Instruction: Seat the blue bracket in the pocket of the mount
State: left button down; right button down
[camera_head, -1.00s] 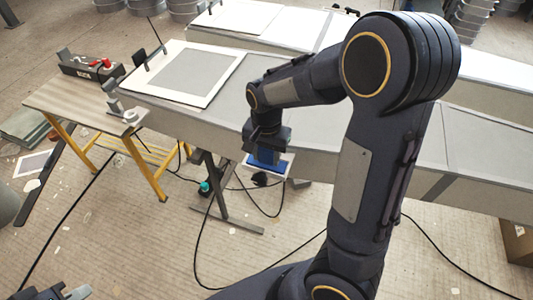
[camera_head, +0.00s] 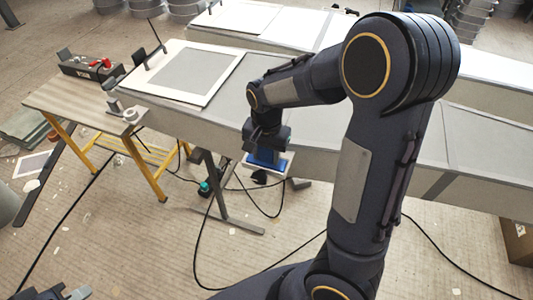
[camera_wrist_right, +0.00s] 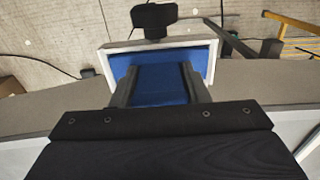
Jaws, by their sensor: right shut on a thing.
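The blue bracket (camera_head: 266,157) is in my right gripper (camera_head: 267,141), beside the near side of the long grey mould. In the right wrist view the bracket (camera_wrist_right: 160,83) sits between the two dark fingers of the right gripper (camera_wrist_right: 158,88), which is shut on it. A white-edged piece (camera_wrist_right: 214,62), probably the mount, frames a wider blue area just beyond the fingers. Whether the bracket is inside its pocket or only over it, I cannot tell. My left gripper (camera_head: 68,293) shows only partly at the bottom left, away from the bracket; its jaw opening is unclear.
The long grey mould (camera_head: 215,122) runs behind my right gripper, with a white-framed panel on top. A wooden table (camera_head: 85,100) with yellow legs stands to the left. A dark stand (camera_head: 222,190) and black cables lie below. A black item (camera_wrist_right: 154,18) shows beyond the white edge.

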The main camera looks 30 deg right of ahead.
jog(key=shift+s+f, duration=0.35)
jog(key=shift+f, duration=0.35)
jog(key=c, duration=0.7)
grip_release()
jog(key=shift+w+a, duration=0.1)
jog(key=r, duration=0.9)
jog(key=shift+w+a+r+p, duration=0.1)
jog(key=shift+w+a+p, duration=0.05)
jog(key=shift+w+p, duration=0.2)
jog(key=s+a+n+t+y, duration=0.1)
jog(key=s+n+t, duration=0.1)
jog(key=s, duration=0.3)
jog(key=s+a+r+n+t+y, duration=0.1)
jog(key=s+n, duration=0.2)
jog(key=s, duration=0.3)
jog(key=s+a+r+n+t+y, duration=0.1)
jog(key=s+n+t, duration=0.1)
jog(key=s, duration=0.4)
jog(key=shift+s+a+r+n+t+y, duration=0.15)
jog(key=shift+a+n+t+y, duration=0.2)
jog(key=shift+n, duration=0.35)
